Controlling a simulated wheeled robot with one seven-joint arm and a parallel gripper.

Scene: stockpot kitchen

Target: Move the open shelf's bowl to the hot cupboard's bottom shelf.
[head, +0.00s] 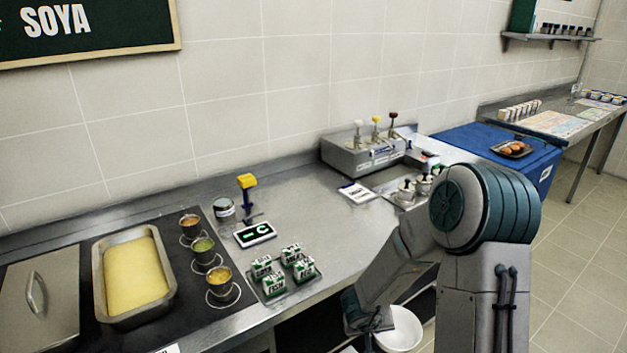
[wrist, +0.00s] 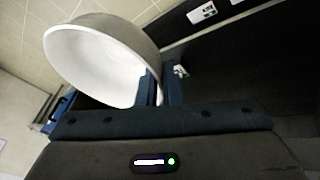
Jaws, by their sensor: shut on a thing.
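A white bowl (head: 402,328) hangs at the lower middle of the head view, low in front of the counter. My gripper (head: 371,325) is at its left edge, partly cut off by the frame's bottom. In the wrist view the bowl (wrist: 98,62) is tilted in the picture, with its pale inside and grey-beige outside showing. My gripper's fingers (wrist: 158,88) are shut on the bowl's rim. I cannot make out the hot cupboard or its bottom shelf for certain; a dark space (wrist: 245,65) shows right of the bowl in the wrist view.
The steel counter (head: 310,215) above holds a tray of small cartons (head: 284,268), a yellow-filled pan (head: 137,277), several small pots and a pump dispenser (head: 362,153). A blue chest (head: 480,143) stands at the right. Tiled floor (head: 580,270) is clear at the far right.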

